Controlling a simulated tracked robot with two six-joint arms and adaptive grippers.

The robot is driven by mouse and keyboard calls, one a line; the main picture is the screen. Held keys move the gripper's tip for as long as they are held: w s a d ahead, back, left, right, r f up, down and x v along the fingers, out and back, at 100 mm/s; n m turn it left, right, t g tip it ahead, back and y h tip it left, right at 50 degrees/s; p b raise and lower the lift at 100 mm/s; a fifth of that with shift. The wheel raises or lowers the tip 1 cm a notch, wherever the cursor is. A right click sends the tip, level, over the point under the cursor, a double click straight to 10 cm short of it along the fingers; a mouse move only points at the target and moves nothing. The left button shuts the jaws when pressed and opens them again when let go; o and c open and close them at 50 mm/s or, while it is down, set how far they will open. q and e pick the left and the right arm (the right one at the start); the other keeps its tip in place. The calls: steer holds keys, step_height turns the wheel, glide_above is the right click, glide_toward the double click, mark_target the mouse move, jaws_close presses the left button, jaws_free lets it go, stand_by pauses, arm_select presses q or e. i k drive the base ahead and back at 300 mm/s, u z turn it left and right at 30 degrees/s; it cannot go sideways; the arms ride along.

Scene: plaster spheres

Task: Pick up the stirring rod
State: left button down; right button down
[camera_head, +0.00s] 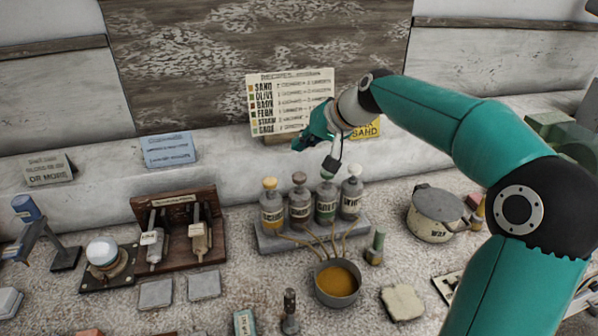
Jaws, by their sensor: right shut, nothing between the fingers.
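My right gripper (312,136), teal with dark parts, is shut and empty. It hangs in front of the recipe board and above the row of bottles, at the end of my teal right arm. I cannot make out a stirring rod for certain. A small dark upright piece with a rounded top (289,304) stands at the bottom centre, left of the bowl; I cannot tell what it is. A grey bowl (338,299) of orange-brown contents sits below the bottles, with thin tubes leading towards it. My left gripper is out of the picture.
Several labelled bottles (272,212) stand on a grey block. A lidded pot (433,226) is at the right. A wooden rack (180,262) with two syringe-like pieces is at the left. Flat tiles (155,293) lie in front of it. The recipe board (262,95) stands behind.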

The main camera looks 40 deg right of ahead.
mark_target(290, 326)
steer(key=k, duration=1.5)
